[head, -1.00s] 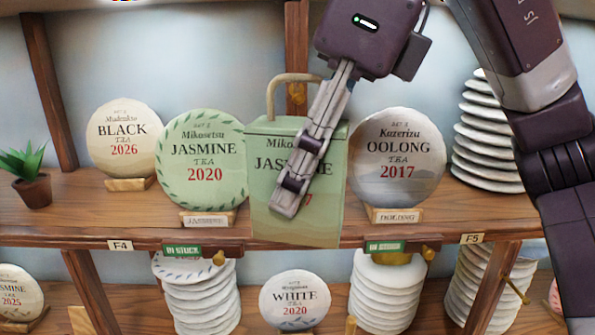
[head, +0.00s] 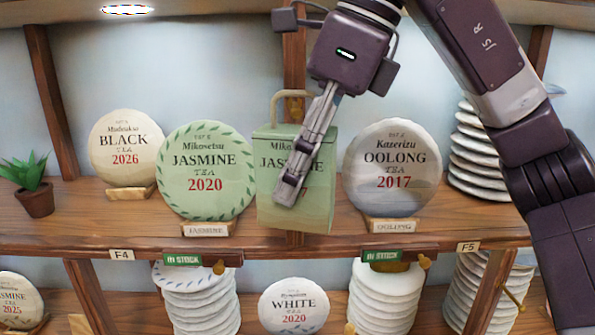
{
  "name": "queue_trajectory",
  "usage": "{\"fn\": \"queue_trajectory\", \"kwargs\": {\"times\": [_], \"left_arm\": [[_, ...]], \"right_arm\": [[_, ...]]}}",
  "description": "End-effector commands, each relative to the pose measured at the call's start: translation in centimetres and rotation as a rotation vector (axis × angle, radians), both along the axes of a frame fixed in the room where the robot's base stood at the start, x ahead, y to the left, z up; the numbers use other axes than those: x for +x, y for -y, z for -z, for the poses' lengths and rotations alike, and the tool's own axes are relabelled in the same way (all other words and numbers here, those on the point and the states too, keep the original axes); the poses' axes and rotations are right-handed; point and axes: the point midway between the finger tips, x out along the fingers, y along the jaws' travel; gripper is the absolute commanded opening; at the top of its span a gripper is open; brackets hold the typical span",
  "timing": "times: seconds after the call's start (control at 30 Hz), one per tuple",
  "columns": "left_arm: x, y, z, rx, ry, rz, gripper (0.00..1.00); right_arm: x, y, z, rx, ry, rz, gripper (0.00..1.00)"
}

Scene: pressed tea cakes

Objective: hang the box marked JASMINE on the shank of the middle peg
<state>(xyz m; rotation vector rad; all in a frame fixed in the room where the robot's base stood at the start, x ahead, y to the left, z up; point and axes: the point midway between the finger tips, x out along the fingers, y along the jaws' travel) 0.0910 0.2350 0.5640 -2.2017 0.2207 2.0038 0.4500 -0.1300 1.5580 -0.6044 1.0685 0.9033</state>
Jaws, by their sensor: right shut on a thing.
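The green JASMINE box (head: 268,195) has a tan loop handle (head: 290,94) on top and hangs upright in front of the upper shelf, between the JASMINE and OOLONG tea cakes. My right gripper (head: 289,186) is shut on the box; its fingers slant down across the front and cover part of the label. I cannot make out a middle peg; the box and fingers hide part of the space around the wooden post. My left gripper is not in view.
A round JASMINE cake (head: 207,190) stands close to the box's left, and an OOLONG cake (head: 390,195) to its right. A BLACK cake (head: 125,170) and a potted plant (head: 35,200) are further left.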

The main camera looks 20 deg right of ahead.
Motion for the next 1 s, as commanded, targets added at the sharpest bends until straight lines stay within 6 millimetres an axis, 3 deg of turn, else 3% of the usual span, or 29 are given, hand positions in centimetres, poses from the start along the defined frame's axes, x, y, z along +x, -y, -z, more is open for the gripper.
{"fn": "queue_trajectory", "kwargs": {"times": [0.53,1.0], "left_arm": [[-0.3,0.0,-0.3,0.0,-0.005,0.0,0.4],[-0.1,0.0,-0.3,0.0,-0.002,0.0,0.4]], "right_arm": [[2.8,0.8,0.8,0.001,-0.001,0.001,0.05],[3.2,0.9,1.3,0.001,0.001,0.0,0.05]]}}
